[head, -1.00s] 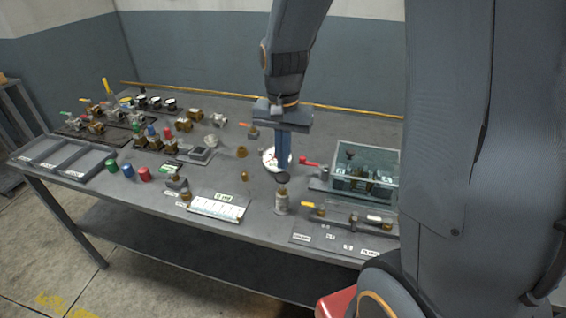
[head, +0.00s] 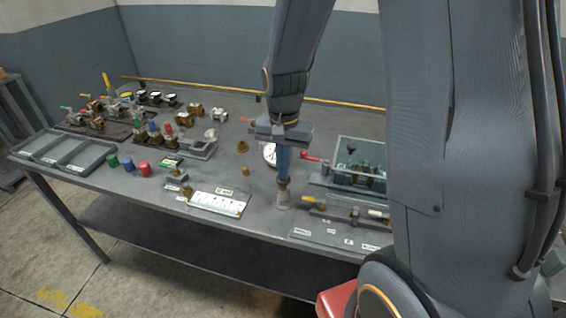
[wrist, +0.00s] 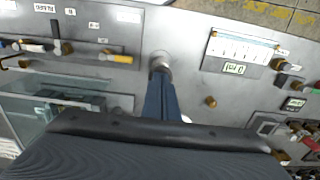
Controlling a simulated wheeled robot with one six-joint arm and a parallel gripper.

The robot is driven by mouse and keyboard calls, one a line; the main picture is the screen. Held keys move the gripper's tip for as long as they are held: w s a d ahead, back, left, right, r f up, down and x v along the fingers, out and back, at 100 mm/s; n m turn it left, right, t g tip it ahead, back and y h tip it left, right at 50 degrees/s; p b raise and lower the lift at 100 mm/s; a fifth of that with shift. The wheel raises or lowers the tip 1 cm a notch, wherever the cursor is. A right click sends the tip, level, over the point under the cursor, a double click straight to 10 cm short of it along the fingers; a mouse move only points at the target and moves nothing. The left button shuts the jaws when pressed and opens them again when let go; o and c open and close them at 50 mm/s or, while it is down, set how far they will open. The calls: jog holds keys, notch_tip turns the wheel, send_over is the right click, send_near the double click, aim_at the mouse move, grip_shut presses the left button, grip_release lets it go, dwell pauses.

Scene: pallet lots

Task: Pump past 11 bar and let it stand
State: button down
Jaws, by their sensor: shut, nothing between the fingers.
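My gripper (head: 284,182) is shut and empty, pointing down, its fingertips at the top of a small grey cylinder (head: 282,201) with a brownish neck near the table's front. The cylinder also shows in the wrist view (wrist: 160,59), right at the fingertips. The fingers hide its top, so I cannot tell whether they touch it. A white-faced round gauge (head: 269,153) stands behind, partly hidden by my gripper; its reading is too small to make out. A red lever handle (head: 311,157) is beside a clear-walled tank (head: 345,179) to the right.
A plate with yellow-handled fittings (head: 325,232) lies right of the cylinder; a white chart board (head: 217,203) lies left. Valves, colored caps and a grey tray (head: 62,152) fill the table's left. Bare tabletop lies between the chart board and the cylinder.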

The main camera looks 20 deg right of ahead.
jog(key=shift+s+f, duration=0.1)
jog(key=shift+f, duration=0.3)
jog(key=shift+r+p, duration=0.5)
jog(key=shift+p, duration=0.05)
notch_tip(320, 180, up, 14)
jog(key=shift+f, duration=0.25)
dwell(0.7)
jog(key=s+f+n+t+b, duration=0.1)
jog(key=s+f+n+b, duration=0.4)
jog(key=f, duration=0.8)
jog(key=s+n, duration=0.2)
jog(key=s, duration=0.2)
jog(key=shift+a+f, duration=0.15)
jog(key=shift+a, duration=0.05)
dwell(3.6)
